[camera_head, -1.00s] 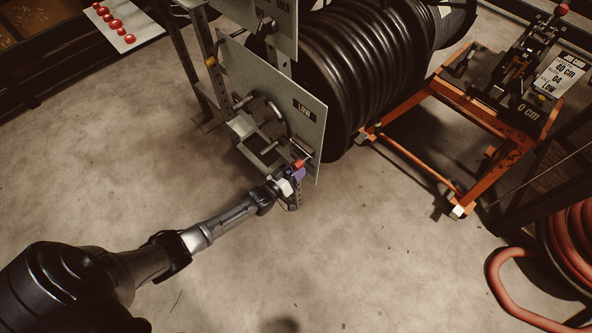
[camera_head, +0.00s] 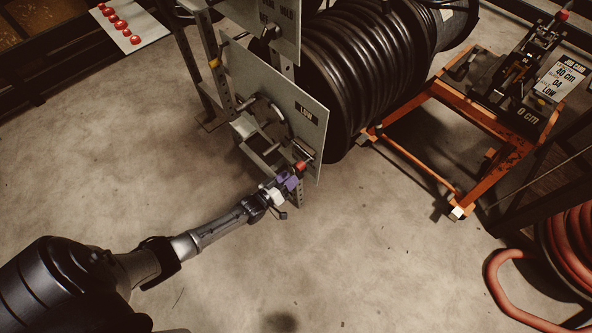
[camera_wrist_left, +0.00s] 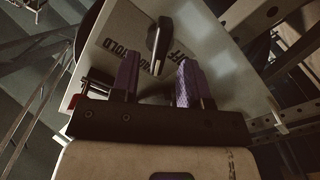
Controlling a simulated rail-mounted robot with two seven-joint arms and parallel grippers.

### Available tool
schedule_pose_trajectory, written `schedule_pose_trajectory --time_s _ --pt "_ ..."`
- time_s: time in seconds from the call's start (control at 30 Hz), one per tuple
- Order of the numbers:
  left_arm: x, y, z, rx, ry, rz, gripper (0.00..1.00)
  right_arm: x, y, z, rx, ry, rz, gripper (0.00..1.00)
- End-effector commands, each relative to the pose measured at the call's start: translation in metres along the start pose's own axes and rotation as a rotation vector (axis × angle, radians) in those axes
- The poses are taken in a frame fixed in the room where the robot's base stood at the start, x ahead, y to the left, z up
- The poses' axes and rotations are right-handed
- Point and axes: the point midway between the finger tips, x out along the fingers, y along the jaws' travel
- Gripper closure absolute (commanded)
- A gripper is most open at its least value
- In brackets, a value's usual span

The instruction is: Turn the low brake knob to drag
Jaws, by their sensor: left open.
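My left gripper (camera_head: 291,181) is at the lower right edge of the grey plate marked LOW (camera_head: 285,110), by a small red part (camera_head: 300,166). In the left wrist view its purple fingers (camera_wrist_left: 158,82) are open with a gap between them. A dark elongated knob (camera_wrist_left: 160,42) stands on a pale panel (camera_wrist_left: 205,35) beyond the fingertips, roughly in line with the gap. Lettering including HOLD shows on that panel, partly covered by the fingers. I see no contact with the knob. My right gripper is not in view.
A second panel (camera_head: 283,42) with its own knob and HOLD lettering is above the LOW plate. A black hose reel (camera_head: 350,80) is behind. An orange stand (camera_head: 475,175) bears the crimper and job card (camera_head: 562,78). Red hose (camera_head: 570,245) lies at right. The floor below is clear.

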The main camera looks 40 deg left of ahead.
Motion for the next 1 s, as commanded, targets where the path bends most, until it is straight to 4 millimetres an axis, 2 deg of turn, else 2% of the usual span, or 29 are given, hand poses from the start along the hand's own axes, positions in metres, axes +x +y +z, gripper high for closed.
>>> schedule_pose_trajectory --time_s 0.03,0.2,0.5,0.7,1.0 --pt "-0.012 0.002 -0.003 0.0 -0.002 -0.001 0.58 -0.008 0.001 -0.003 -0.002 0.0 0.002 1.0" --pt "-0.045 0.001 -0.003 0.0 -0.001 -0.002 0.58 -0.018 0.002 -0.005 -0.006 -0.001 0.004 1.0" --pt "-0.083 0.0 -0.001 0.0 0.0 -0.001 0.58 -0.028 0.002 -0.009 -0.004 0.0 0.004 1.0" --pt "-0.091 0.0 -0.001 0.001 0.001 0.0 0.58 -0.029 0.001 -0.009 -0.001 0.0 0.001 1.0" --pt "-0.092 0.0 -0.001 0.0 0.002 0.0 0.58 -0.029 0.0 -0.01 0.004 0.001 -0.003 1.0"
